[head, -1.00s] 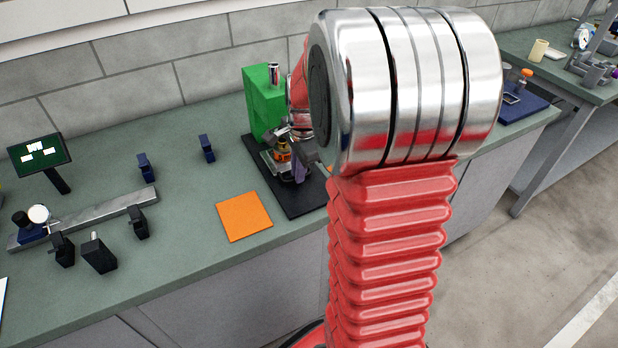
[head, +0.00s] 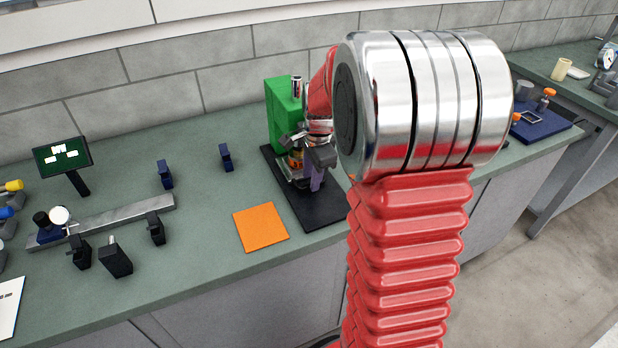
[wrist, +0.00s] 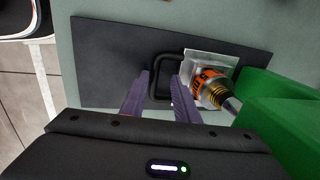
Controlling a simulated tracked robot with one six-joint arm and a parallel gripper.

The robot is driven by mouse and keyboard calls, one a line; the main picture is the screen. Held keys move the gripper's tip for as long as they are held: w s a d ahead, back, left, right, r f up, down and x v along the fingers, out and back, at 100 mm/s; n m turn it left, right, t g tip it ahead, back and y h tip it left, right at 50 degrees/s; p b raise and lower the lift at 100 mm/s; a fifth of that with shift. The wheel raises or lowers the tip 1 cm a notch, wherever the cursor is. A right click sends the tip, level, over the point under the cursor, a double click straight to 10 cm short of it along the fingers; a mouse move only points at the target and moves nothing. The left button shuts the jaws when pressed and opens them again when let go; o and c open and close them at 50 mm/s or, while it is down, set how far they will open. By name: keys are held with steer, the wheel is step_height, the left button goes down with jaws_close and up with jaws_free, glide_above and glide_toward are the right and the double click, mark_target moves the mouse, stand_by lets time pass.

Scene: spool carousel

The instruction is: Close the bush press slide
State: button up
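The bush press is a green block (head: 284,103) on a black base plate (head: 322,212), and it also shows in the wrist view (wrist: 283,112). Its slide, a pale metal plate (wrist: 190,63), carries an orange and brass part (wrist: 210,84) beside the green body. A black loop handle (wrist: 153,88) sticks out from the slide's left side in the wrist view. My gripper (wrist: 161,78) is over the base plate, its two purple fingers apart around the handle's outer bar. Whether they touch it is unclear. In the head view my gripper (head: 314,178) partly hides the slide.
An orange square mat (head: 261,228) lies left of the press. A grey rail (head: 105,222) with black blocks and a small dark screen (head: 62,155) stand further left. A blue tray (head: 541,125) is on the bench at far right. My arm covers the middle of the head view.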

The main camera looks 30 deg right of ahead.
steer(key=shift+r, duration=0.1)
step_height(320, 180, up, 13)
steer(key=s, duration=0.2)
steer(key=shift+s+a+r, duration=0.15)
steer(key=shift+s, duration=0.1)
stand_by(0.8)
steer(key=s+a+n+t, duration=0.3)
steer(key=s+a+n, duration=1.6)
steer(key=shift+a+f, duration=0.4)
steer(key=shift+f, duration=0.05)
